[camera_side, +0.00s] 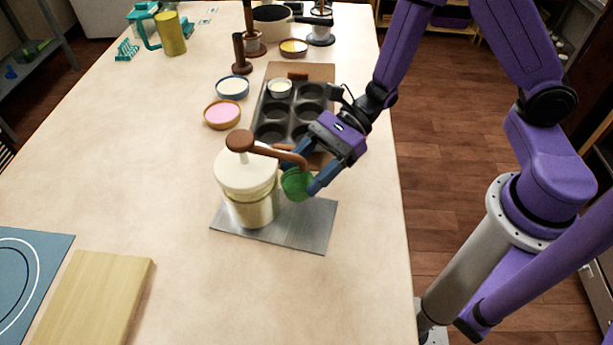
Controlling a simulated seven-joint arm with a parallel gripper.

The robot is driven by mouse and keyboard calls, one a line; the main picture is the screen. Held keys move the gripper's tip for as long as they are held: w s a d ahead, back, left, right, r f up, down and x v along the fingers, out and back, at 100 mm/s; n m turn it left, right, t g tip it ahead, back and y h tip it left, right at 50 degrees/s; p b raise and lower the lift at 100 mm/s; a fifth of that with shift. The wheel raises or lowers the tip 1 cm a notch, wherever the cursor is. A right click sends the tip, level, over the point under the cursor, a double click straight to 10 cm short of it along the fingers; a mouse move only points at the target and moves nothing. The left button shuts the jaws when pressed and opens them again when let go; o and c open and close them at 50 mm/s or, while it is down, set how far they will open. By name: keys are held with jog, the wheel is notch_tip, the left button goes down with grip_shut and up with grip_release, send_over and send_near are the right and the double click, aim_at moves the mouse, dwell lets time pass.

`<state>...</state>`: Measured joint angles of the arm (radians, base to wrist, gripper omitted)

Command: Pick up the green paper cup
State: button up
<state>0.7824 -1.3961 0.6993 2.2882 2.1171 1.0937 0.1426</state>
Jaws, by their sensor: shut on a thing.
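The green paper cup (296,185) is between the fingers of my gripper (302,170), which is shut on it. The cup sits just right of a cream pump dispenser (247,183), below the end of its brown spout (285,153). It is over the grey metal plate (305,225); I cannot tell whether its base touches the plate. The blue fingers cover part of the cup's right side.
A dark muffin tin (272,130) on a brown board lies behind the dispenser. Small bowls, one pink (222,114) and one white (232,87), stand to its left. A wooden board (95,296) and blue mat (38,255) lie front left. The table's front middle is clear.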

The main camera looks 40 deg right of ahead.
aim_at(307, 179)
jog(key=shift+r, duration=3.2)
jog(key=shift+s+a+f+n+g, duration=0.3)
jog(key=shift+n+g, duration=0.2)
jog(key=shift+g, duration=0.15)
jog(key=shift+s+a+f+n+g, duration=0.15)
jog(key=shift+s+f+n+g, duration=0.1)
jog(key=shift+n+g, duration=0.35)
jog(key=shift+s+a+f+n+g+h, duration=0.25)
jog(key=shift+s+n+g, duration=0.15)
jog(key=shift+n+g, duration=0.2)
jog(key=shift+s+a+f+n+g+h, duration=0.25)
jog(key=shift+s+n+g, duration=0.1)
jog(key=shift+n+g, duration=0.25)
jog(key=shift+f, duration=0.1)
jog(key=shift+g, duration=0.25)
jog(key=shift+f, duration=3.25)
jog(key=shift+f, duration=0.55)
